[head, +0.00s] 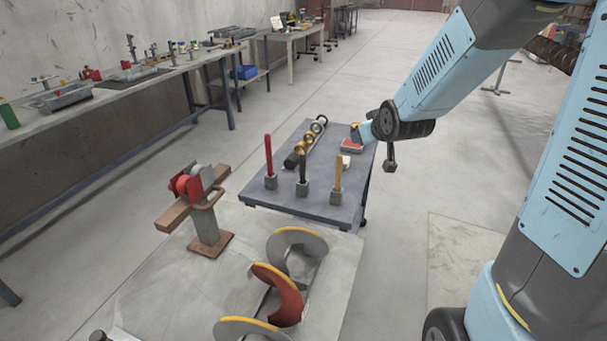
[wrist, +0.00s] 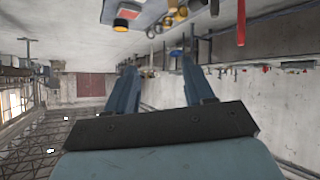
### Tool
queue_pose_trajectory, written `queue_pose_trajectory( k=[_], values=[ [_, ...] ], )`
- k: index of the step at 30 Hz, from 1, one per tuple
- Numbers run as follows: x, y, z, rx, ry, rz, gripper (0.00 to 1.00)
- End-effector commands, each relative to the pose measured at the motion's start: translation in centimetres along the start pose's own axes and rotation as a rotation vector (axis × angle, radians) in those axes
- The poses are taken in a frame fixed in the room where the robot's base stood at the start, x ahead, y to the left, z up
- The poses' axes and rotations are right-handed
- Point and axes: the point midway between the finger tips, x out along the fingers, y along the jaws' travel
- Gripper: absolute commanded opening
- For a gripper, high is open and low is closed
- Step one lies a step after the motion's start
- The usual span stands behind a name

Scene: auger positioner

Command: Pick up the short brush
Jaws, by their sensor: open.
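Three upright handles stand in grey blocks on the small grey-blue table: a red one (head: 268,155), a black one (head: 302,169) and a yellow-tan one (head: 338,175). The red one looks longest. I cannot tell which of them, if any, is the short brush. My gripper (wrist: 158,66) shows in the wrist view, its two blue fingers apart with nothing between them. In the head view my wrist hangs by the table's right edge and mostly hides the gripper. The red handle also shows in the wrist view (wrist: 240,22), off to the right of the fingers.
The table (head: 300,211) also bears a dark roller with brass rings (head: 300,149), a red item (head: 350,146) and a small whitish block (head: 346,161). A red auger (head: 283,292) and a post with a red clamp (head: 207,222) stand nearer. Floor right of the table is clear.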

Motion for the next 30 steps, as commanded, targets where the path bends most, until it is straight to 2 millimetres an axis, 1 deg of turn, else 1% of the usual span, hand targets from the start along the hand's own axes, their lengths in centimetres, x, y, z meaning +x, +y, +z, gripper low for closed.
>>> queue_pose_trajectory(
  k=[1, 6, 12, 15, 18, 24, 30],
  values=[
    [1.6, -0.6, 0.3, -0.008, 0.02, -0.016, 0.53],
    [5.9, -2.6, 0.9, -0.031, 0.12, -0.06, 0.53],
    [10.1, -5.3, 2.2, -0.036, 0.241, -0.112, 0.53],
    [11.7, -6.6, 3.0, -0.028, 0.303, -0.137, 0.53],
    [13.2, -7.9, 4.0, -0.013, 0.364, -0.159, 0.53],
    [15.2, -10.3, 6.4, 0.034, 0.486, -0.191, 0.53],
    [15.9, -11.8, 8.3, 0.083, 0.582, -0.201, 0.53]
  ],
)
